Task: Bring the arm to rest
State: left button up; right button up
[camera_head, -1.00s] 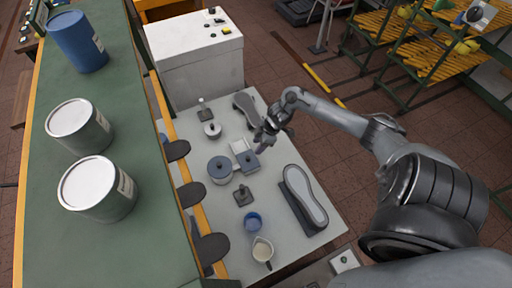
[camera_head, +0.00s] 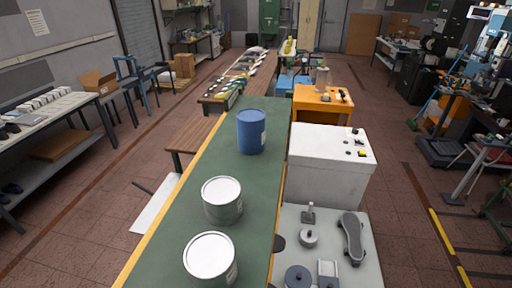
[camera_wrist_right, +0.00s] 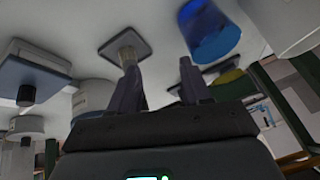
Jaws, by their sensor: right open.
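My right gripper (camera_wrist_right: 160,82) shows in the right wrist view, its two dark fingers apart with nothing held between them. Its view is upside down, with the pale tabletop (camera_wrist_right: 75,22) along the top. A square plate with a post (camera_wrist_right: 124,48) lies beyond the left-hand finger, and a blue cup (camera_wrist_right: 207,30) is beyond the right-hand one. Contact with either cannot be told. Neither arm shows in the head view. There, a dark shoe-shaped piece (camera_head: 352,238) lies on the grey table (camera_head: 365,277) at the bottom.
A green bench (camera_head: 165,250) carries two white-lidded tins (camera_head: 222,200) (camera_head: 210,258) and a blue drum (camera_head: 251,132). A white cabinet (camera_head: 325,170) and an orange cabinet (camera_head: 320,101) stand beside it. A small post block (camera_head: 309,213) and pot (camera_head: 309,239) sit on the grey table.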

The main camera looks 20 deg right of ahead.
jog(key=a+r+m+t+h+p, duration=0.1)
jog(key=a+r+m+t+p, duration=0.15)
jog(key=a+r, duration=1.05)
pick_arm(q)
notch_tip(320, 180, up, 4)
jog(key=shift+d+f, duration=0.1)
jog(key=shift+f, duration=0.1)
pick_arm(e)
jog(key=s+d+r+m+g+h, duration=0.1)
jog(key=s+r+h, duration=0.3)
jog(key=r, duration=0.5)
jog(key=shift+s+d+m+g, duration=0.2)
jog(key=shift+d+m+g, duration=0.15)
jog(key=shift+d+m, duration=0.55)
